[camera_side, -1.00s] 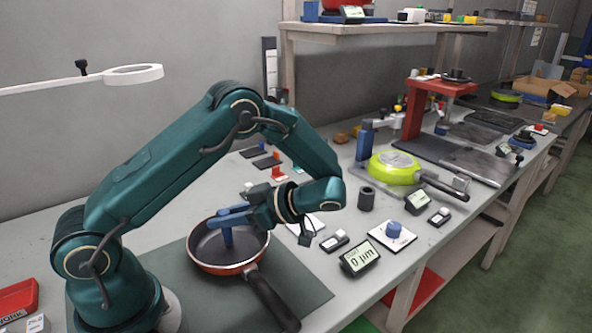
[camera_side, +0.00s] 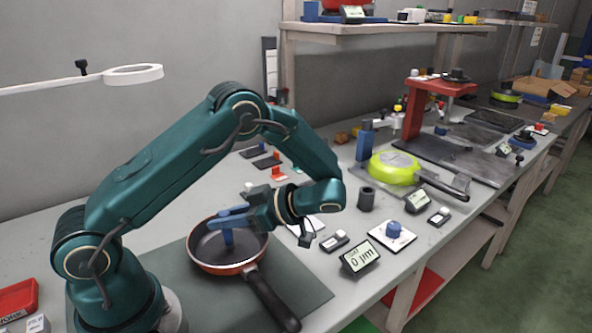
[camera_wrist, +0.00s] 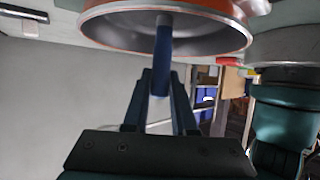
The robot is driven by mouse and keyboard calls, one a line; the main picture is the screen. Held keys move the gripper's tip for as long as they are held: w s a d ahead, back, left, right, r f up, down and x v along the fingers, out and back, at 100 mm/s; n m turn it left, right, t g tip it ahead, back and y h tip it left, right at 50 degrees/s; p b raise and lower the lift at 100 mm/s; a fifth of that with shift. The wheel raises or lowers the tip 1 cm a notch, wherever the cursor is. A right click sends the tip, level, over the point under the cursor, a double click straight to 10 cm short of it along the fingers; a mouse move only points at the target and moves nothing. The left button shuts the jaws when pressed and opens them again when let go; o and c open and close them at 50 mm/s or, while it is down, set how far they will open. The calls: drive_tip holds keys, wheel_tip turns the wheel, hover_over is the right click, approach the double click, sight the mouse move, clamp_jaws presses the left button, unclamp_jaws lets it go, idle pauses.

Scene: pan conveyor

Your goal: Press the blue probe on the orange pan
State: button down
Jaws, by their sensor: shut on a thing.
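The orange pan (camera_side: 207,262) sits upright on a dark mat, its black handle pointing to the lower right. My gripper (camera_side: 222,217) is over the pan and shut on the blue probe (camera_side: 228,238). The probe stands roughly upright with its lower end down inside the pan, at or very near the pan floor. In the wrist view the probe (camera_wrist: 162,62) lies between my gripper's fingers (camera_wrist: 160,92) and its tip is against or just over the pan (camera_wrist: 105,32). Actual contact is hard to tell. A display (camera_side: 360,255) reads 0 with a unit.
The dark mat (camera_side: 310,285) lies under the pan. A white plate with a blue knob (camera_side: 393,231), a black cylinder (camera_side: 366,199) and a small device (camera_side: 334,241) stand to the right. A green pan (camera_side: 394,168) lies farther back. A lamp ring (camera_side: 134,75) hangs at upper left.

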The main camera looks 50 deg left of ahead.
drive_tip(key=shift+f, duration=0.5)
idle(1.1)
drive_tip(key=shift+r, duration=3.6)
